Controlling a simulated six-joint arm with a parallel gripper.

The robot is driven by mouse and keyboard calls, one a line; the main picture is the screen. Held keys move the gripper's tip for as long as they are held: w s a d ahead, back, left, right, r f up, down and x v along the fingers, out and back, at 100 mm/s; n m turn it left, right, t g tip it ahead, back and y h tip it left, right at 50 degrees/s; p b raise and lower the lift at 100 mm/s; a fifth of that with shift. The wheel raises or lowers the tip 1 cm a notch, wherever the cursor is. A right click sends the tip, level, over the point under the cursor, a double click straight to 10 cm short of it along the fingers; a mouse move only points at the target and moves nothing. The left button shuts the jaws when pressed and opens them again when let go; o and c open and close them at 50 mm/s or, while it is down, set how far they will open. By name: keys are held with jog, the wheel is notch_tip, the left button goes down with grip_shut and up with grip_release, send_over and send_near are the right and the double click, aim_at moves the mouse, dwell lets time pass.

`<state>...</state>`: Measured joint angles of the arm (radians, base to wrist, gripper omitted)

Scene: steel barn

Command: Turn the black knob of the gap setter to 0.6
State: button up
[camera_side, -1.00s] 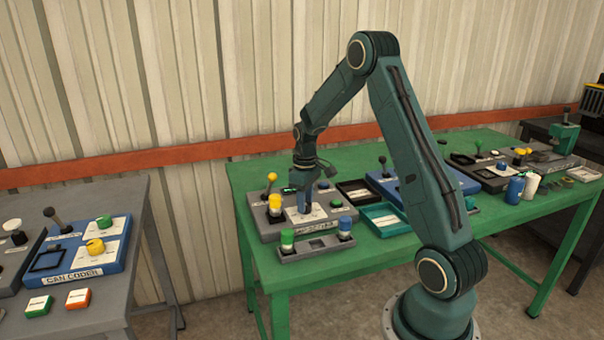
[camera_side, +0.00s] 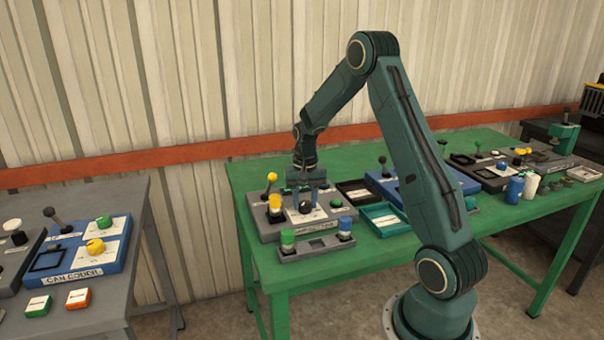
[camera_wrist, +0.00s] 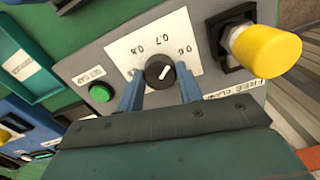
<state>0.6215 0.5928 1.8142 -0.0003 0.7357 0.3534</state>
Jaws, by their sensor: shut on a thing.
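The gap setter (camera_side: 262,223) is a grey box near the left end of the green table. Its black knob (camera_wrist: 153,80) sits on a white dial plate (camera_wrist: 118,52) with marks including 0.6, 0.7 and 0.8. The white pointer slants towards the upper right in the wrist view, roughly towards the 0.6 side; the exact reading is unclear. My gripper (camera_wrist: 161,88) is shut on the knob from above, one blue finger on each side. In the side view my gripper (camera_side: 305,202) points down at the box, and the knob shows small between the fingers.
A yellow knob (camera_wrist: 266,50) and a green button (camera_wrist: 100,93) flank the dial. A yellow-topped lever (camera_side: 272,177) stands at the box's rear left. A grey tray (camera_side: 315,244) with green-topped and blue-topped pieces lies in front. A teal tray (camera_side: 385,219) lies right.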

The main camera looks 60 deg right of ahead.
aim_at(305, 203)
jog(key=m, duration=0.4)
jog(key=shift+w+m, duration=0.1)
jog(key=shift+m, duration=0.2)
dwell(0.4)
jog(key=o, duration=1)
notch_tip(305, 203, up, 14)
jog(key=shift+f, duration=0.1)
dwell(0.4)
